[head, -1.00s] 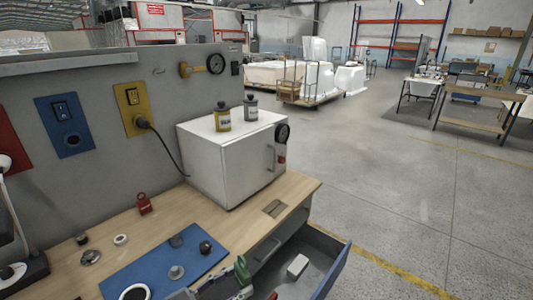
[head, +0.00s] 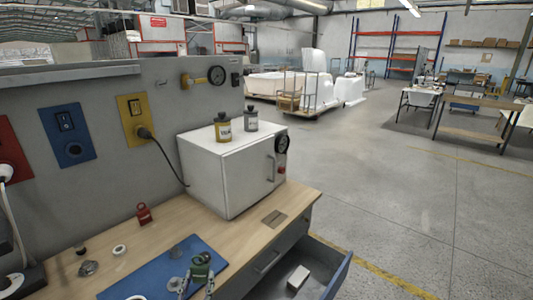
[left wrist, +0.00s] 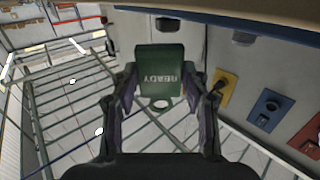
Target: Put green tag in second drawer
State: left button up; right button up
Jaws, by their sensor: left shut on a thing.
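The green tag (head: 201,266) is held upright in my left gripper (head: 197,284), in front of the blue mat's right part in the head view. An open drawer (head: 338,277) sticks out at the bench's right side, below a closed drawer (head: 265,262) with a handle. A small white block (head: 298,277) lies inside the open drawer. My right gripper is not in view.
The blue mat (head: 150,278) lies on the wooden bench with small round parts around. A red tag (head: 144,212) stands behind it. A white cabinet (head: 220,182) with two bottles on top stands at the bench's back right. The floor right of the bench is clear.

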pick_arm(q)
jog(key=shift+s+r, duration=0.1)
jog(key=shift+s, duration=0.1)
jog(key=s+d+r+m+g+h, duration=0.4)
jog(key=d+r+m+g+h, duration=0.2)
jog(key=d+m+g+h, duration=0.1)
jog(key=s+d+r+m+g+h, duration=0.4)
jog(key=d+r+m+g+h, duration=0.1)
jog(key=m+g+h, duration=0.4)
jog(key=shift+d+r+m+g+h, duration=0.4)
jog(key=shift+d+m+h, duration=0.4)
jog(key=shift+h, duration=0.4)
jog(key=shift+s, duration=0.15)
